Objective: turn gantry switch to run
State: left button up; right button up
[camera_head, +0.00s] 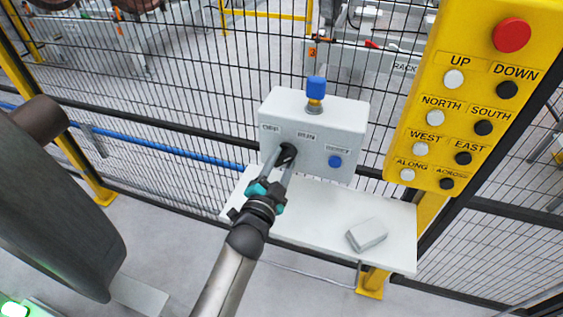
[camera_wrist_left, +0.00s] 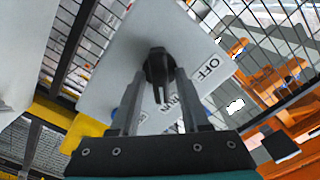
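The grey switch box (camera_head: 318,122) stands on a white shelf against the mesh fence, with OFF and RUN labels on its face. The black switch knob (camera_head: 288,151) sits below these labels; which label it points at I cannot tell. My left gripper (camera_head: 279,163) reaches up to the box with its fingers at the knob. In the left wrist view the knob (camera_wrist_left: 158,66) lies between the tips of my left gripper (camera_wrist_left: 158,88), one finger on each side. The fingers are apart, and I see no clear grip on the knob. My right gripper is out of view.
A blue RESET button (camera_head: 335,161) is on the box's right, and a blue-topped fitting (camera_head: 316,88) is on top. A yellow button panel (camera_head: 466,90) with a red button hangs at the right. A small grey block (camera_head: 367,235) lies on the white shelf (camera_head: 320,218).

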pick_arm(q)
jog(key=shift+o, duration=0.4)
jog(key=shift+s+a, duration=0.1)
jog(key=shift+s, duration=0.15)
jog(key=v, duration=1.4)
jog(key=shift+s+p, duration=0.35)
jog(key=shift+p, duration=0.1)
jog(key=shift+a, duration=0.1)
